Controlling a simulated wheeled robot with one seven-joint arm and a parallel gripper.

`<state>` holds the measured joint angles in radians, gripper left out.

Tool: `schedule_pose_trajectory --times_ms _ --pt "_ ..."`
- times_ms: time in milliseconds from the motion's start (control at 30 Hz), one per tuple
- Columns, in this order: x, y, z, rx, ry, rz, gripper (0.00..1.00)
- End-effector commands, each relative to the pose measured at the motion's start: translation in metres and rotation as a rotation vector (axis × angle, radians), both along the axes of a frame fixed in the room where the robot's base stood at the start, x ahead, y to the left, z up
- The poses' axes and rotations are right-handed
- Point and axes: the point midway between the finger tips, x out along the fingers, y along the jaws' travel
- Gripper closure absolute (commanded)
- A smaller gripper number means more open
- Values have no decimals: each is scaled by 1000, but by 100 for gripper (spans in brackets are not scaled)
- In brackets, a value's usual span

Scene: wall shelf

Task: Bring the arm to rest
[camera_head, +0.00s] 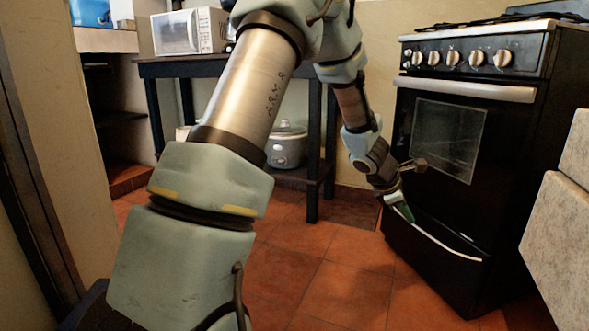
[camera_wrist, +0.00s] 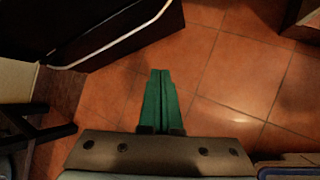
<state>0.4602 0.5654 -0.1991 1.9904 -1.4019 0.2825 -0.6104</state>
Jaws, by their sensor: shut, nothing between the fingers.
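My gripper (camera_head: 405,212) hangs low at the end of my arm, in front of the stove's lower drawer in the head view. Its green fingers point down toward the floor. In the wrist view my gripper (camera_wrist: 161,74) shows its two green fingers pressed together, with nothing between them. Bare tiled floor lies below the fingertips. My arm reaches across the middle of the head view and bends down toward the stove.
A black stove (camera_head: 455,150) stands right of my gripper, its drawer edge close by. A dark table (camera_head: 313,150) with a microwave (camera_head: 175,33) and a slow cooker (camera_head: 286,148) stands behind my arm. A pale counter (camera_head: 560,240) is at right. Red floor tiles (camera_head: 345,292) are clear.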

Motion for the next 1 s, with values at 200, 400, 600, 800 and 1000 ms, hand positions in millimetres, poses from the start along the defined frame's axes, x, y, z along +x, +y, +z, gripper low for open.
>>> schedule_pose_trajectory --times_ms 200,400,600,800,1000 --pt "-22 144 59 292 -262 -442 100" --pt "-65 258 89 529 -375 -838 100" --pt "-107 336 109 677 -403 -1140 100" --pt "-135 377 139 749 -400 -1330 100" --pt "-134 376 180 747 -400 -1326 100"
